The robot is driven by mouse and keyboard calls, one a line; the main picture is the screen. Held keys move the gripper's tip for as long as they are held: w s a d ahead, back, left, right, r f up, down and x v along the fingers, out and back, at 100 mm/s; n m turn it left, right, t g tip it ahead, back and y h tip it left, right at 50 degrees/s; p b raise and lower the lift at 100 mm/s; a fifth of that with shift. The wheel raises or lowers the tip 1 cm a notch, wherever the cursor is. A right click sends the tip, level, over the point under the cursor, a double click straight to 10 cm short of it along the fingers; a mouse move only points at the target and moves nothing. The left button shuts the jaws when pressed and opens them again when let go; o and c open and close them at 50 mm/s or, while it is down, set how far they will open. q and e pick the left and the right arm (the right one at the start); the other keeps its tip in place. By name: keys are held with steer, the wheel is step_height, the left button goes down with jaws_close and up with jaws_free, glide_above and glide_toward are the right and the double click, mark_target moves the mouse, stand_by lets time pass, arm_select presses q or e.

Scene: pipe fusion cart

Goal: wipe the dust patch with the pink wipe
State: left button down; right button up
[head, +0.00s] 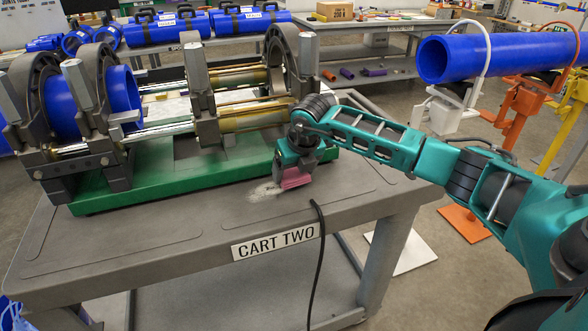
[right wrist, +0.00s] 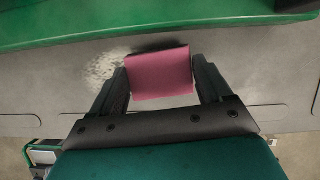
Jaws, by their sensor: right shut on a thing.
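The pink wipe (head: 293,179) is held between the fingers of my right gripper (head: 291,172), low over the cart top near its front edge. In the right wrist view the wipe (right wrist: 160,74) spans the gap between both fingertips (right wrist: 160,78). The dust patch (head: 265,189) is a pale speckled smear on the grey cart top. It shows left of the wipe in the right wrist view (right wrist: 103,68), and part of it may be hidden under the wipe. I cannot tell whether the wipe touches the surface. My left gripper is not in view.
The fusion machine's green base (head: 160,178) stands just behind the patch. A black cable (head: 316,260) hangs over the cart's front edge, right of the patch. The cart top (head: 130,235) is clear to the left. A blue pipe (head: 490,56) rests on stands at right.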

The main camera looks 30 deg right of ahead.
mark_target(244, 195)
steer(key=shift+f+b, duration=0.65)
steer(key=shift+f, duration=0.25)
steer(key=shift+a, duration=0.1)
